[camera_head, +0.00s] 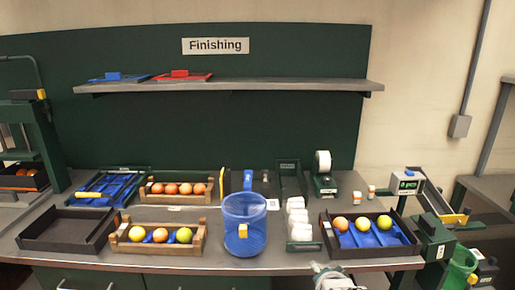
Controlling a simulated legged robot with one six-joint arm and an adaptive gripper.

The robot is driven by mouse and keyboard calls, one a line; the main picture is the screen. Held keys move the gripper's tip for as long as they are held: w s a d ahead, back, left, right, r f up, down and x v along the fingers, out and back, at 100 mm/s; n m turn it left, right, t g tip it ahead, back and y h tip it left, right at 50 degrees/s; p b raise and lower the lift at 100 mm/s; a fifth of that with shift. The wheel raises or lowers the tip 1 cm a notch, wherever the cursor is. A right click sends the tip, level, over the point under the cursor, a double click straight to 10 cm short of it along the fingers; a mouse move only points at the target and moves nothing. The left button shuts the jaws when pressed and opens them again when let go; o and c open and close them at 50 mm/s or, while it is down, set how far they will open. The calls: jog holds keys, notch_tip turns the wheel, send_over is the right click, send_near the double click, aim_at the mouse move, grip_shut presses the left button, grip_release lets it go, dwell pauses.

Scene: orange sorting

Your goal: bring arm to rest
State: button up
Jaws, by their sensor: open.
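My gripper (322,268) shows at the bottom edge, right of the middle, at the end of my light grey arm. It is small in the picture and partly cut off by the frame. It is open, and I see nothing held in it. It is in front of the workbench (290,264) edge, below the dark crate with a blue liner (328,243) and to the right of the blue mesh bin (244,215).
Wooden crates (157,249) of oranges and other fruit stand on the left of the bench. An empty dark tray (66,228) is at far left. White cups (298,222) stand near the middle. A shelf (230,86) spans the back wall. A green machine (434,238) stands at right.

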jog(key=s+r+n+g, duration=0.3)
jog(key=s+n, duration=0.2)
jog(key=s, duration=0.5)
jog(key=s+r+n+g, duration=0.3)
jog(key=s+r+n, duration=0.1)
jog(key=s, duration=0.6)
jog(key=shift+d+n, duration=0.3)
jog(key=shift+n, duration=0.6)
